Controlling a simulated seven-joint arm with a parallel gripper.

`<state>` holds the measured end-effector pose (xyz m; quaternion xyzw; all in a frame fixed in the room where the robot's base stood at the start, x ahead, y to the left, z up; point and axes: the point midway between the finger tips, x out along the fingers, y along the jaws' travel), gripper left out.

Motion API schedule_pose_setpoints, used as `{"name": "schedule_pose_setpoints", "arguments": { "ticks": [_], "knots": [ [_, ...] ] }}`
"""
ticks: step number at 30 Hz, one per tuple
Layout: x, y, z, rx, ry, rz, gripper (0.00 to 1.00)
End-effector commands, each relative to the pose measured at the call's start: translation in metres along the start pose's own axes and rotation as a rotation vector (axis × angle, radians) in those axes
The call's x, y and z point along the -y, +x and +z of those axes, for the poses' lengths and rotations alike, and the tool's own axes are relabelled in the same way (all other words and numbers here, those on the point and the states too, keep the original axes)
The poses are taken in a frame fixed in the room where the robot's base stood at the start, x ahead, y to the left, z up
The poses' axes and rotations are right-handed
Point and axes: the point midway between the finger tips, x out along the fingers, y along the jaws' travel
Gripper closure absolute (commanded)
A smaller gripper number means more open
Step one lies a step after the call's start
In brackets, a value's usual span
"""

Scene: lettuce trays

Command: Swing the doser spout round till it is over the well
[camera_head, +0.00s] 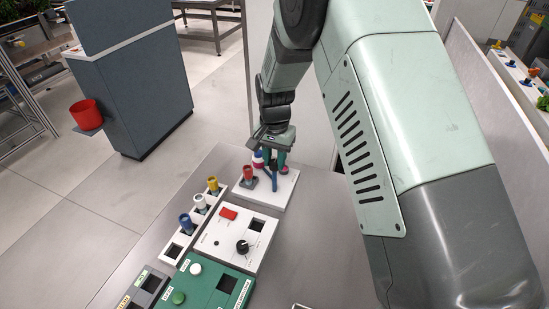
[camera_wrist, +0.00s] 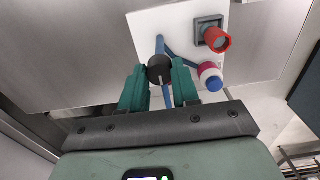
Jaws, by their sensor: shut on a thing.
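The doser stands on a white plate (camera_wrist: 185,22), which also shows in the head view (camera_head: 284,190). Blue bars, probably the spout (camera_wrist: 180,55), meet near a black round knob (camera_wrist: 160,69). One bar runs toward a white, magenta and blue upright piece (camera_wrist: 210,76). A red hollow cylinder (camera_wrist: 216,39) stands in a grey square socket (camera_wrist: 203,23), apart from the bars. I cannot tell which part is the well.
A white rack (camera_head: 174,250) with blue, white and yellow cylinders stands nearby. A white box (camera_head: 213,242) with a black dial and red switch is in front, then a green box (camera_head: 205,281) with buttons. My arm covers the right of the head view.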

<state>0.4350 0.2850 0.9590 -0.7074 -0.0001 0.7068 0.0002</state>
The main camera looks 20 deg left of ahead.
Motion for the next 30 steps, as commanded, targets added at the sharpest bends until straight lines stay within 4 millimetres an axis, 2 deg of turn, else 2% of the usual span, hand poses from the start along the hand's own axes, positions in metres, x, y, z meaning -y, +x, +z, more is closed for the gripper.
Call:
{"name": "schedule_pose_setpoints", "arguments": {
  "ticks": [10, 16, 30],
  "knots": [
    [0.0004, -0.0004, 0.0001, 0.000, -0.010, -0.001, 1.00],
    [0.0000, -0.0003, -0.0001, 0.000, -0.072, 0.000, 1.00],
    [0.0000, 0.0000, 0.0004, 0.002, -0.459, -0.001, 1.00]
  ]
}}
